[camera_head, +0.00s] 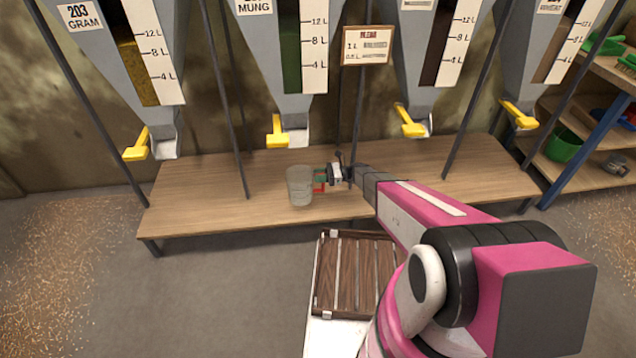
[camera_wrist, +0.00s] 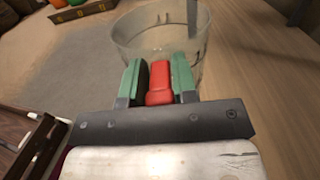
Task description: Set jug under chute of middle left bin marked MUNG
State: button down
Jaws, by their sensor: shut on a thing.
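A clear jug (camera_head: 300,186) with a red handle is at the wooden bench in the head view, below and slightly right of the MUNG chute (camera_head: 296,132). My gripper (camera_head: 322,181) is shut on the jug's red handle. In the wrist view my green gripper fingers (camera_wrist: 159,84) clasp the red handle, and the jug (camera_wrist: 160,35) stands beyond them, looking empty. The MUNG bin (camera_head: 268,60), second from left, has a yellow lever (camera_head: 277,131) beside its chute. I cannot tell whether the jug touches the bench or hangs just above it.
The bench (camera_head: 210,185) is clear left of the jug. A GRAM bin (camera_head: 110,55) hangs at left, two more at right. Thin dark posts (camera_head: 228,110) stand between bins. A slatted wooden crate (camera_head: 352,275) sits in front of the bench. Shelves (camera_head: 590,165) stand at right.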

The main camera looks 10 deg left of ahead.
jog(key=shift+w+a+f, duration=0.1)
jog(key=shift+w+f, duration=0.15)
jog(key=shift+f, duration=0.9)
jog(key=shift+w+a+f, duration=0.1)
jog(key=shift+w+f, duration=0.1)
jog(key=shift+f, duration=1.1)
jog(key=c, duration=0.9)
grip_release()
